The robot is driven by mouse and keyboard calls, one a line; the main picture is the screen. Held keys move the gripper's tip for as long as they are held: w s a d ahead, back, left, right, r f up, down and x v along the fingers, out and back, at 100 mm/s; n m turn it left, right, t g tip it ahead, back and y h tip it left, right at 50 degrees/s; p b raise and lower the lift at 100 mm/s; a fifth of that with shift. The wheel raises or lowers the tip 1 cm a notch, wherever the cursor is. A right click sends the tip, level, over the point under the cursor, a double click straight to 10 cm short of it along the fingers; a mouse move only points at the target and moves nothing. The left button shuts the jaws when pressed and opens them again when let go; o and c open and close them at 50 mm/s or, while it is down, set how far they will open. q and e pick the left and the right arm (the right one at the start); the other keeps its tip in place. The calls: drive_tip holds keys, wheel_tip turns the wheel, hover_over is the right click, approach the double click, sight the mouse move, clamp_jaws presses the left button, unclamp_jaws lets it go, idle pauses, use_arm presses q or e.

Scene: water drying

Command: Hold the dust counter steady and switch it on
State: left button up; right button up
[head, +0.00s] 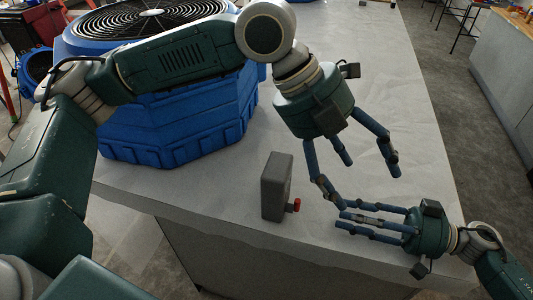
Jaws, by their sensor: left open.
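The dust counter is an upright grey box (277,187) with a red knob (294,206) low on its right side. It stands on the white-covered table near the front edge. My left gripper (360,180) is open, its fingers pointing down, to the right of the box and apart from it. My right gripper (342,217) is low at the right, with its fingers pointing left toward the red knob. A gap shows between its fingertips and the knob. Its fingers lie close together and I cannot tell whether they are shut. Nothing shows in either gripper.
A large blue machine (180,125) with a round black grille stands behind and left of the box, under my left arm. The table's front edge runs close to the box.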

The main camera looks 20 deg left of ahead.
use_arm(q)
drive_tip(key=w+a+r+m+t, duration=0.2)
drive_tip(key=a+r, duration=0.2)
drive_tip(key=r, duration=0.3)
drive_tip(key=n+t+y, duration=0.2)
drive_tip(key=y, duration=0.6)
hover_over(272, 176)
drive_tip(key=s, duration=0.1)
drive_tip(key=f, duration=0.7)
drive_tip(key=shift+a+f, duration=0.15)
drive_tip(key=shift+a, duration=0.2)
drive_tip(key=shift+w+a+f, duration=0.1)
drive_tip(key=shift+f, duration=0.2)
drive_tip(key=x, duration=1)
